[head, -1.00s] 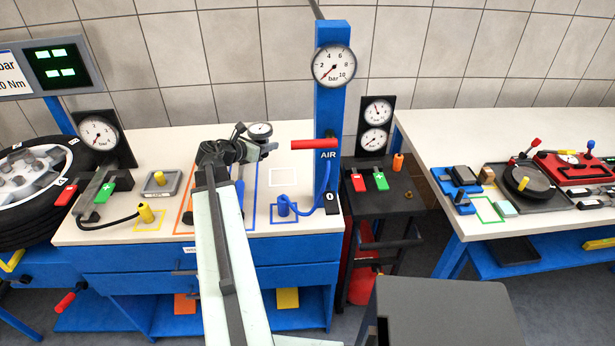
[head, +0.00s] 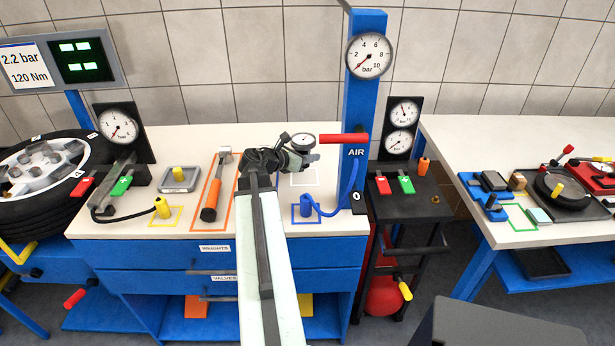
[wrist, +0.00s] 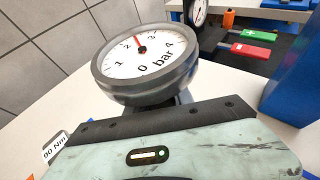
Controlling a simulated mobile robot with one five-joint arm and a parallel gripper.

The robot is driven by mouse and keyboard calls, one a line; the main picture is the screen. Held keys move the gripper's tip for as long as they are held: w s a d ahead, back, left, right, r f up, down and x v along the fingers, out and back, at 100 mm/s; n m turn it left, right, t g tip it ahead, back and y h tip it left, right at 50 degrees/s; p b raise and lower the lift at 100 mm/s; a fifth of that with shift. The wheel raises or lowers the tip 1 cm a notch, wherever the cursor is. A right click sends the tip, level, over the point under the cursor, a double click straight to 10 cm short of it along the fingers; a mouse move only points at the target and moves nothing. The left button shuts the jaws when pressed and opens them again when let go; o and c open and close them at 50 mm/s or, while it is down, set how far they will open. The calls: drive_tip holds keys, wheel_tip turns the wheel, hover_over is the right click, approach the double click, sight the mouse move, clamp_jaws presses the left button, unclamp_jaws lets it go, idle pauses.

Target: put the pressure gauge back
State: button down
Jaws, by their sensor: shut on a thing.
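The pressure gauge (head: 303,141), a small round white dial with a grey rim, is in my gripper (head: 300,160) above the workbench (head: 330,178). In the wrist view its dial (wrist: 146,52) is large and tilted, with a red needle and "bar" on it. The jaws are shut on the gauge's lower part; the grip itself is mostly hidden. A white square outline (head: 305,184) on the bench top shows just below the gripper, partly covered by it. I cannot tell the exact height of the gauge above the bench.
A blue AIR post (head: 364,110) with a red lever (head: 343,138) stands close right of the gauge. A blue connector (head: 306,208) with hose sits in front.

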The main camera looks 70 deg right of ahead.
sight(309, 173)
wheel_tip(309, 173, down, 5)
drive_tip(key=b, duration=0.3)
drive_tip(key=shift+b, duration=0.35)
drive_tip(key=shift+r, duration=0.25)
drive_tip(key=shift+f, duration=0.1)
drive_tip(key=c, duration=1.5)
unclamp_jaws()
drive_tip(key=shift+f, duration=0.1)
drive_tip(key=o, duration=0.4)
